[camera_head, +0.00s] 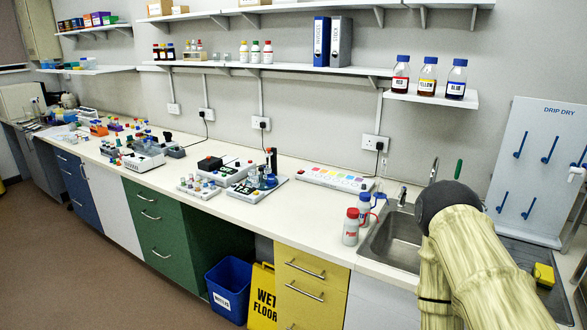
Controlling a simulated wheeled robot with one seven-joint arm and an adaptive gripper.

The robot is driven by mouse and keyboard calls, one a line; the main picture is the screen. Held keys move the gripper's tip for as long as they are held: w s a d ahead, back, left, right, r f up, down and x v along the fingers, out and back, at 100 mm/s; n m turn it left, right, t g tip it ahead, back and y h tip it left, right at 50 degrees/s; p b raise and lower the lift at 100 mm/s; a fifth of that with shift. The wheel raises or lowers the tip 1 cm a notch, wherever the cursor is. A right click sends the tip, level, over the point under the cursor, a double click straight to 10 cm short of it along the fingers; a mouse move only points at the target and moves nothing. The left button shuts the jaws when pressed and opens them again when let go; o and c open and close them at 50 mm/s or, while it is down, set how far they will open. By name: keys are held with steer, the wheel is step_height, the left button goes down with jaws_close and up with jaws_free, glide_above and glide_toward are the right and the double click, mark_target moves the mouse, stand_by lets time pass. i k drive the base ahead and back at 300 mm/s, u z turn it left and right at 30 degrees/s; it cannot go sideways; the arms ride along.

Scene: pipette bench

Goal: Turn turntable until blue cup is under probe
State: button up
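A small device on a white base (245,196) stands on the bench near the middle. A round bluish turntable (268,182) appears to sit on it, with a dark upright probe stand (270,160) behind. The cups on the turntable are too small to tell apart, so I cannot tell which one is under the probe. My arm shows at the lower right, over the sink side of the bench, well away from the device. My gripper is not in view.
A white instrument (223,174) stands just left of the device. A long panel with coloured squares (335,179) lies to its right. The bench front before the device is mostly clear. A blue bin (229,285) stands below.

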mark_target(263, 185)
steer(key=z, duration=1.2)
steer(key=i, duration=1.6)
steer(key=u, duration=2.7)
steer(key=i, duration=0.5)
